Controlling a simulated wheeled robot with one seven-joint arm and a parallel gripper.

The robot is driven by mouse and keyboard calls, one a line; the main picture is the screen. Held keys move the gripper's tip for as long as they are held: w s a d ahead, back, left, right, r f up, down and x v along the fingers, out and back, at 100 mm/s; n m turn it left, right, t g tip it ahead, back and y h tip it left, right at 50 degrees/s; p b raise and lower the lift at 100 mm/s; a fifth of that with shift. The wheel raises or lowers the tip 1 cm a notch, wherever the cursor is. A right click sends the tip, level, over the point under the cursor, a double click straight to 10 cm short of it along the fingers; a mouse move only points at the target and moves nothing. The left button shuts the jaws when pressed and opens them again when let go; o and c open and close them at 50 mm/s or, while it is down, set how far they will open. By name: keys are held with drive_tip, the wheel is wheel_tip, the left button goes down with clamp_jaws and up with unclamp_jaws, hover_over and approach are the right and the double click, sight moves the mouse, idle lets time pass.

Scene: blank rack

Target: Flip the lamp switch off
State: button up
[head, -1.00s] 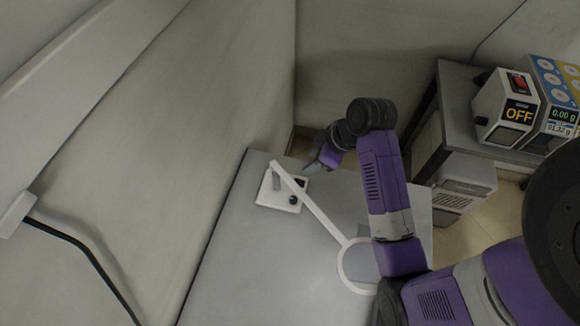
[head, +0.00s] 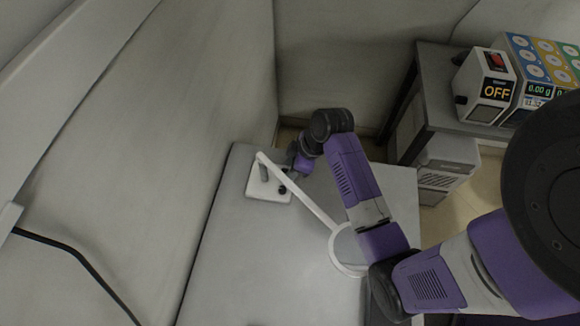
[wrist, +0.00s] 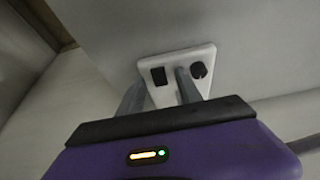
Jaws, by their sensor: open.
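The lamp has a white square base (head: 256,190), a slanting white arm (head: 312,208) and a round ring-shaped head (head: 335,262). It stands on a grey table. In the wrist view the base (wrist: 176,55) carries a black rectangular switch (wrist: 158,76) and a round black knob (wrist: 198,70). My gripper (head: 292,174) is at the right side of the base in the head view, partly covering it. In the wrist view my gripper (wrist: 161,84) is open, its two grey fingers apart, with the switch showing between their tips. I cannot tell whether they touch the base.
The grey tabletop (head: 235,265) is mostly clear. A wall (head: 215,110) rises close at its left. At right, a second table (head: 440,85) holds a box reading OFF (head: 490,88) with a red switch, beside a panelled unit (head: 540,65). A grey box (head: 447,165) stands below.

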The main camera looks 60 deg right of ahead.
drive_tip(key=shift+c, duration=0.4)
clamp_jaws()
drive_tip(key=shift+w+g+h, duration=0.15)
drive_tip(key=shift+g+h, duration=0.15)
drive_tip(key=shift+g, duration=0.4)
drive_tip(key=shift+o, duration=0.4)
unclamp_jaws()
drive_tip(key=shift+r, duration=0.15)
drive_tip(key=v, duration=0.7)
drive_tip(key=shift+r, duration=0.3)
